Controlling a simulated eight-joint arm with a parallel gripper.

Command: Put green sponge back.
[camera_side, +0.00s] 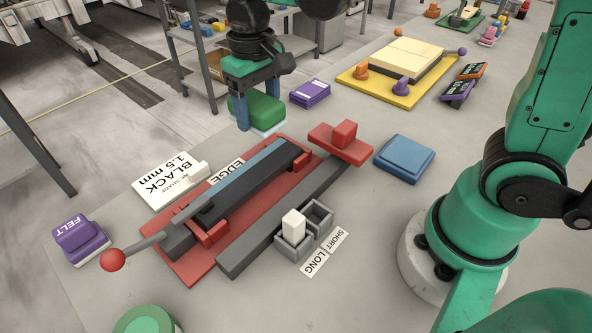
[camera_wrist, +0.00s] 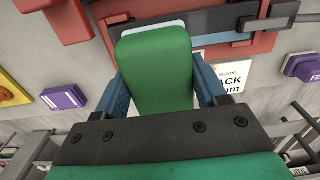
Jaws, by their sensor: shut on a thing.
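The green sponge (camera_side: 262,108) has a pale layer on its underside. My gripper (camera_side: 256,115) is shut on it, with one blue finger on each side. The sponge is held in the air near the far edge of the red base. In the wrist view the green sponge (camera_wrist: 155,68) fills the middle between the two blue fingers of my gripper (camera_wrist: 160,80). A flat blue block or tray (camera_side: 404,158) lies on the slab to the right of the red clamp end.
A red base (camera_side: 193,268) carries a long dark bar and a red-knobbed lever (camera_side: 112,260). A white BLACK 1.5 mm card (camera_side: 165,182), a purple FELT block (camera_side: 80,238), a grey two-cell holder (camera_side: 293,250) and a purple box (camera_side: 310,93) surround it.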

